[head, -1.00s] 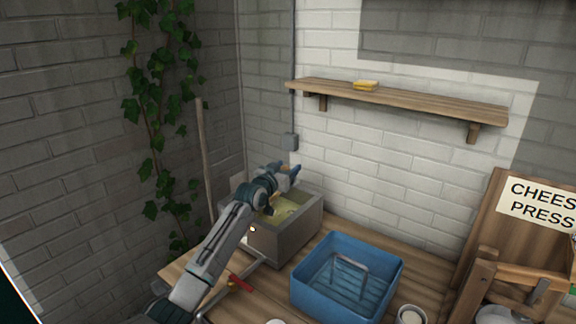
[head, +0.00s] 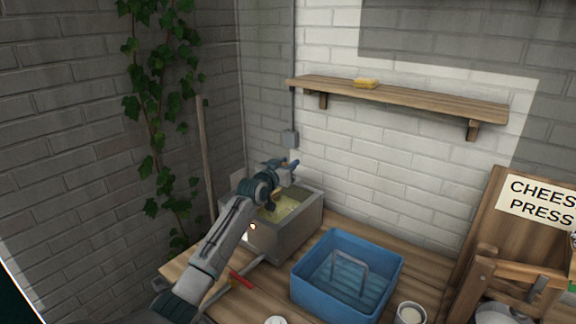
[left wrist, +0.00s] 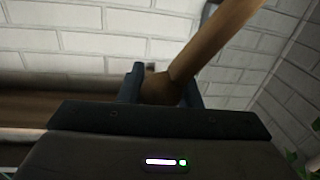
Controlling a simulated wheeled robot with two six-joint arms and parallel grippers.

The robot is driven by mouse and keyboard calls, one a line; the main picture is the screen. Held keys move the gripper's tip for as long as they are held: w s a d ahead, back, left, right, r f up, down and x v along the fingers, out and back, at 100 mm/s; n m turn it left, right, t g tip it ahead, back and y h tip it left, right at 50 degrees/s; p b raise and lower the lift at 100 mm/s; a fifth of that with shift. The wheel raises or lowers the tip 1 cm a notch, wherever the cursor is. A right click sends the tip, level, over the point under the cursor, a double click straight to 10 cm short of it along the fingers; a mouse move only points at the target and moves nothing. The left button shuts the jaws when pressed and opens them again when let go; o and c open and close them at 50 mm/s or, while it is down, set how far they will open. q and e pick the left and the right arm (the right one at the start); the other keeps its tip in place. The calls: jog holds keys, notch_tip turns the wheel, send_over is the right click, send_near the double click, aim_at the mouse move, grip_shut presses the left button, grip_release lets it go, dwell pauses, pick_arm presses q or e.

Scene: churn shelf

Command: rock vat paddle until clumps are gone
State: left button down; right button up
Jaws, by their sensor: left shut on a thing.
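The grey vat (head: 285,240) stands at the back left of the wooden bench, with pale yellow contents (head: 291,206) inside. Whether there are clumps in it is too small to tell. My left gripper (head: 284,164) is above the vat, its arm crossing over the near left side. In the left wrist view my gripper (left wrist: 163,88) is shut on the wooden paddle handle (left wrist: 218,40), which slants up to the right between the fingers. The paddle's lower end is hidden in the head view. My right gripper is not in view.
A blue tub (head: 347,298) with a grey wire handle stands right of the vat. A white cup (head: 410,313) and the wooden cheese press (head: 500,230) are farther right. A red-handled item (head: 241,279) lies in front of the vat.

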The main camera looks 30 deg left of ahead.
pick_arm(q)
jog(key=a+n+g+h+b, duration=0.1)
jog(key=a+n+b, duration=0.4)
jog(key=a+n, duration=0.5)
jog(key=shift+w+a, duration=0.45)
jog(key=shift+a, duration=0.3)
jog(key=shift+f, duration=0.1)
jog(key=c, duration=1.1)
grip_release()
jog(key=shift+o, duration=0.2)
jog(key=shift+s, duration=0.15)
